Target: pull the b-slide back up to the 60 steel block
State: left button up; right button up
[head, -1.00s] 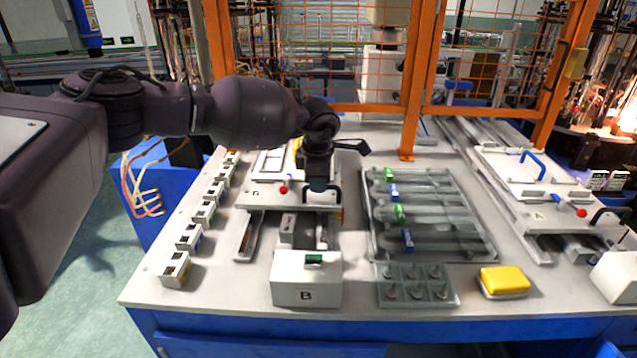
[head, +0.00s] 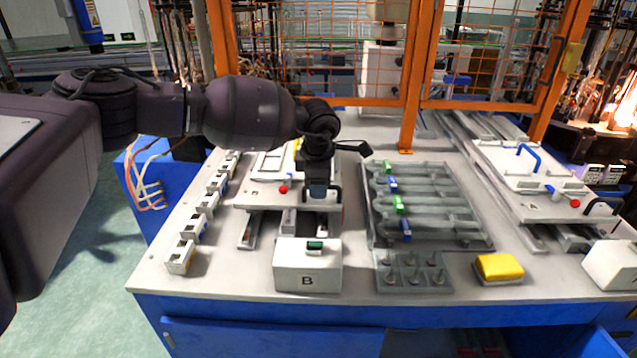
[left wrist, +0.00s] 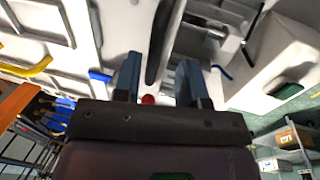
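The b-slide (head: 256,198) is a pale plate with a red knob and a black handle (head: 336,194), on rails behind the white box marked B (head: 307,268). My left gripper (head: 318,190) is at the front right of the plate. My right gripper is not in view.
White slotted holders (head: 193,229) line the left. Right of the slide are a grey tube rack (head: 480,236), a pin tray (head: 414,280) and a yellow pad (head: 499,268). The A slide (head: 535,208) is far right. An orange fence post (head: 411,110) stands behind.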

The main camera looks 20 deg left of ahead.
pick_arm(q)
jog(key=shift+r, duration=0.5)
notch_tip(320, 180, up, 10)
jog(key=s+b, duration=0.1)
jog(key=s, duration=0.1)
jog(key=shift+d+f, duration=0.2)
jog(key=shift+d, duration=0.1)
